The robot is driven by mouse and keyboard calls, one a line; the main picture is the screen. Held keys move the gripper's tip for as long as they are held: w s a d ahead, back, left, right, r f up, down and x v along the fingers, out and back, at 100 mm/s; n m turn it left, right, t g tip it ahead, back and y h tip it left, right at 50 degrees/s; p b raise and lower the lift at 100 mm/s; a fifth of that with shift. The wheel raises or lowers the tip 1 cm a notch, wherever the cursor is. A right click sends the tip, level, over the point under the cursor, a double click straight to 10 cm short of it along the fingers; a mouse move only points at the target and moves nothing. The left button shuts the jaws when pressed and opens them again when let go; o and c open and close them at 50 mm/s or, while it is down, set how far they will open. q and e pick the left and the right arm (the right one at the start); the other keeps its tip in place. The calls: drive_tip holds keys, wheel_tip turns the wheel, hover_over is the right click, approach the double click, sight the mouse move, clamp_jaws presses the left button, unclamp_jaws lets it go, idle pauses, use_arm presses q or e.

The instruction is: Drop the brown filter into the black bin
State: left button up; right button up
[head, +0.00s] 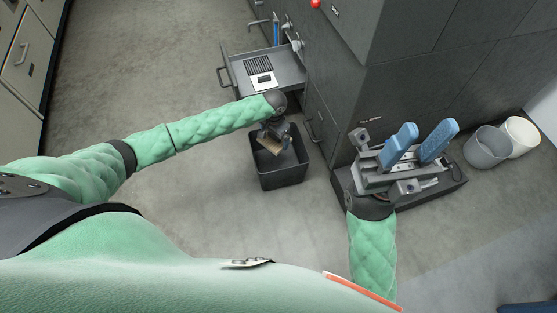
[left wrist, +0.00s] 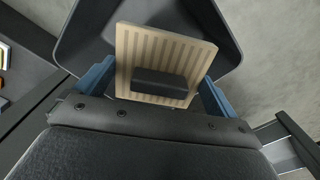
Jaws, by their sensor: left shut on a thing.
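The brown filter (head: 271,146) is a flat, ribbed tan square with a dark block on its face. My left gripper (head: 274,137) is shut on it and holds it over the mouth of the black bin (head: 279,180). In the left wrist view the filter (left wrist: 137,50) sits tilted between the blue fingers of the left gripper (left wrist: 150,88), with the bin (left wrist: 218,25) behind it. The filter and gripper hide part of the bin's inside. My right gripper (head: 432,127) has its two blue fingers spread apart, empty, at the right.
An open drawer (head: 284,85) with a black grille and a white item juts out behind the bin. Dark cabinets (head: 420,75) stand at the right. A grey bucket (head: 486,148) and a white bucket (head: 522,136) stand at far right. Floor left of the bin is clear.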

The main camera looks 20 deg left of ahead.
use_arm(q)
drive_tip(key=shift+f+b, duration=1.05)
drive_tip(key=shift+b, duration=0.1)
drive_tip(key=o, duration=0.6)
drive_tip(key=shift+o, duration=0.2)
drive_tip(key=shift+r, duration=0.1)
